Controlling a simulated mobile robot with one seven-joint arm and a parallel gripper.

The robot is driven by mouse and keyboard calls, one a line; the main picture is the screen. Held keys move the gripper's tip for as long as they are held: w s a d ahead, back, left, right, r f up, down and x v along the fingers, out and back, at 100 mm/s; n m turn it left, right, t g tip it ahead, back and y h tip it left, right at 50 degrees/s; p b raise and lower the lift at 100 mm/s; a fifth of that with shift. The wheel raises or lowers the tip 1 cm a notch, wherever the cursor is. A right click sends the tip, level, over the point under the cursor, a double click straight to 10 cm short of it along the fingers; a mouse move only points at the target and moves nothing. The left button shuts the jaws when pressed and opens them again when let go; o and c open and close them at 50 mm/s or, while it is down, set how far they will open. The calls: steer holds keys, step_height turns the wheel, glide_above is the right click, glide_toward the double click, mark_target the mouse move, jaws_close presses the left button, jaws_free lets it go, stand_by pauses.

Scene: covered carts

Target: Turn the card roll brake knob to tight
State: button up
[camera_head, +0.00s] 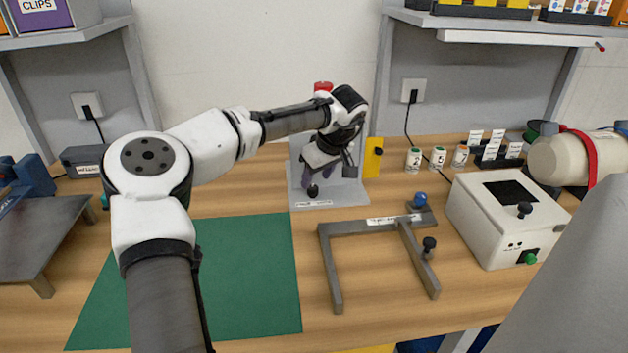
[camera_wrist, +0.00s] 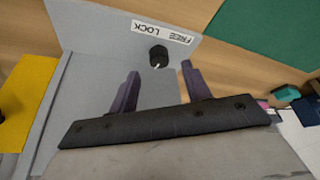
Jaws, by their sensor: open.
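A small black knob (camera_wrist: 158,56) with a pale mark stands on a grey stand (camera_wrist: 100,30). A white label (camera_wrist: 162,33) beside it reads FREE and LOCK, upside down in the wrist view; I see no word "tight". In the head view the knob (camera_head: 312,191) is near the front of the stand's base (camera_head: 345,198). A red part (camera_head: 322,87) shows above the stand, partly behind my arm. My gripper (camera_wrist: 160,72) is open, pointing at the knob, its two purple fingers to either side of it in the picture. Contact cannot be told.
A yellow plate (camera_head: 372,158) stands at the stand's right side. A grey frame (camera_head: 330,265) with blue and black knobs lies in front right. A white box (camera_head: 490,225) with black and green knobs is further right. A green mat (camera_head: 240,280) lies flat at front left.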

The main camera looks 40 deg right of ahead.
mark_target(312, 188)
steer(key=shift+x, duration=1.9)
steer(key=c, duration=1)
steer(key=shift+s+m+h+p, duration=0.1)
steer(key=shift+m+h+p, duration=0.2)
steer(key=shift+m+p, duration=0.3)
steer(key=shift+a+m+p, duration=0.1)
steer(key=shift+m+p, duration=0.25)
steer(key=shift+m, duration=0.25)
steer(key=m+g+h+p, duration=0.1)
steer(key=m+h+p, duration=0.1)
steer(key=m, duration=0.3)
steer(key=shift+a, duration=0.15)
steer(key=m+g+h+p, duration=0.1)
steer(key=m+p, duration=0.1)
steer(key=m, duration=0.2)
steer(key=shift+w+f+m+g+h+p, duration=0.15)
steer(key=shift+m+g+p, duration=0.15)
steer(key=shift+m, duration=0.35)
steer(key=shift+w+r+m+g+h+p, duration=0.1)
steer(key=shift+m+g+h+p, duration=0.1)
steer(key=shift+m+p, duration=0.35)
steer(key=shift+a, duration=0.1)
